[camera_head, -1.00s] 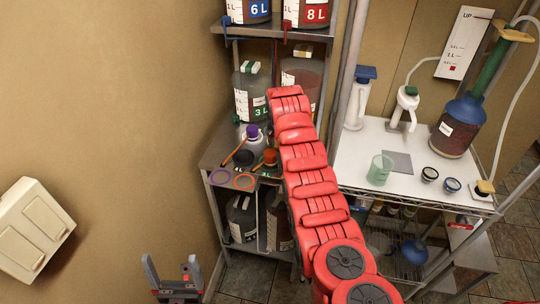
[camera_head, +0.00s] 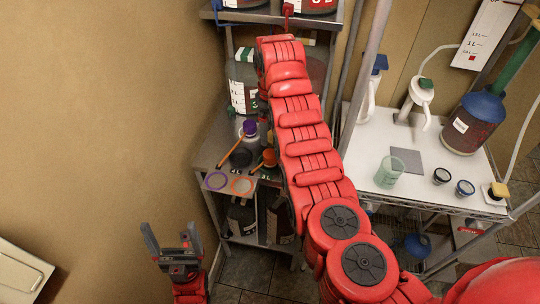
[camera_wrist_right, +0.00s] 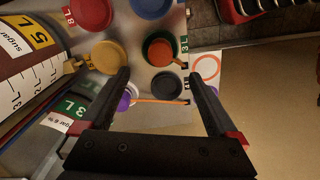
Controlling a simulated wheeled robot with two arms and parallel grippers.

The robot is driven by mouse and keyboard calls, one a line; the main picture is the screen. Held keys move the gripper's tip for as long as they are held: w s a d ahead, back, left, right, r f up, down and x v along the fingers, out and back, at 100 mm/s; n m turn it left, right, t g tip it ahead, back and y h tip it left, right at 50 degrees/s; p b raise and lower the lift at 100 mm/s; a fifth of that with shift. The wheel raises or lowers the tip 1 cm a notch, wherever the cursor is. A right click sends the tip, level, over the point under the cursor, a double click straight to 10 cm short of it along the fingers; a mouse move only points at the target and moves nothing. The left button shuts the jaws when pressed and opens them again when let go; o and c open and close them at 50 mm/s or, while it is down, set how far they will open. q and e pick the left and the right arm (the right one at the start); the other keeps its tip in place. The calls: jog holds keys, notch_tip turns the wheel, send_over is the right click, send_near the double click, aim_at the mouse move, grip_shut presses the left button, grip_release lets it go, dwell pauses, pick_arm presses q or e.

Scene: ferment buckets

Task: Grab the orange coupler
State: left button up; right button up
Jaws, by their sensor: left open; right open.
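The orange coupler (camera_head: 269,157) is a small orange piece on the grey shelf, beside the red right arm. In the right wrist view the orange piece (camera_wrist_right: 160,50) sits inside a dark green round ring or cup. My right gripper (camera_wrist_right: 160,76) is open, with its two black fingers on either side of the area just below the orange piece in the picture; nothing is between the pads that I can tell is touched. In the head view the right gripper is hidden behind its own arm.
Near the coupler are a dark lid (camera_wrist_right: 166,84), a yellow lid (camera_wrist_right: 108,58), a red lid (camera_wrist_right: 90,12), a blue lid (camera_wrist_right: 152,5) and a purple-capped bottle (camera_head: 249,128). A thin orange stick (camera_wrist_right: 160,101) crosses below. A labelled bucket (camera_wrist_right: 30,80) stands close at left. The white table (camera_head: 420,150) is at right.

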aim_at(270, 153)
jog(key=f, duration=0.2)
jog(key=shift+w+d+f, duration=0.15)
jog(key=shift+d+f, duration=0.05)
jog(key=shift+f, duration=0.15)
jog(key=f, duration=0.2)
jog(key=f+p, duration=0.1)
jog(key=shift+s+a+f, duration=0.2)
jog(key=shift+f, duration=0.2)
notch_tip(270, 153, down, 3)
jog(key=p, duration=0.3)
jog(key=shift+a+r, duration=0.1)
jog(key=shift+f+b, duration=0.3)
jog(key=shift+f, duration=0.3)
jog(key=shift+w+f, duration=0.1)
jog(key=shift+f, duration=0.65)
